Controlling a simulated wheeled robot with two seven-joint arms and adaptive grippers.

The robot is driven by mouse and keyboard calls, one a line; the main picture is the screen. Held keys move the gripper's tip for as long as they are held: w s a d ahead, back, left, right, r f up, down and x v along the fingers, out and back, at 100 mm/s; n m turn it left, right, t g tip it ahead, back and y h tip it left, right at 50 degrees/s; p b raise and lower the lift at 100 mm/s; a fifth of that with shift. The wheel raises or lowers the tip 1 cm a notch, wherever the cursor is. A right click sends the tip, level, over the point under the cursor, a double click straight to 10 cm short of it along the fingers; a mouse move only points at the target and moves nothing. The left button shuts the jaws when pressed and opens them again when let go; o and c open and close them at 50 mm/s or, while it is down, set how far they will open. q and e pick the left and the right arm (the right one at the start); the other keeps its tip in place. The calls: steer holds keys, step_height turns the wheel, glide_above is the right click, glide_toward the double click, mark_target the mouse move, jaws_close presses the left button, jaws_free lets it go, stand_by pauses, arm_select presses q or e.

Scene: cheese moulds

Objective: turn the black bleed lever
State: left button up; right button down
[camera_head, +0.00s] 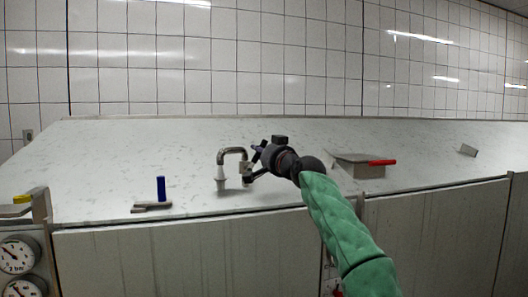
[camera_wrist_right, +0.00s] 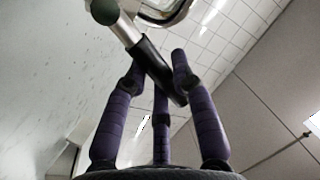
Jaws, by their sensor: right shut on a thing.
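The black bleed lever (camera_wrist_right: 158,68) shows in the wrist view as a dark bar on a metal stem, running slantwise between my right gripper's fingers. My right gripper (camera_wrist_right: 157,82) is shut on it, with purple fingers on both sides of the bar. In the head view my right gripper (camera_head: 257,162) is at the right side of a bent metal pipe (camera_head: 232,152) with a pale cone-shaped end. The lever is mostly hidden there by the gripper. My left gripper is not in view.
A blue upright handle (camera_head: 161,189) stands left of the pipe. A yellow-topped handle (camera_head: 22,199) and pressure gauges (camera_head: 17,254) are at far left. The sloping pale surface (camera_head: 110,165) is otherwise largely clear.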

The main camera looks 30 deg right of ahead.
steer(key=shift+a+r+n, duration=0.1)
steer(key=shift+r+n, duration=0.1)
steer(key=shift+n, duration=0.1)
steer(key=c, duration=1)
jaws_free()
steer(key=shift+w+f, duration=0.1)
steer(key=shift+s, duration=0.2)
steer(key=s+f, duration=0.1)
steer(key=s, duration=1)
steer(key=shift+s+a, duration=0.3)
steer(key=shift+a, duration=0.1)
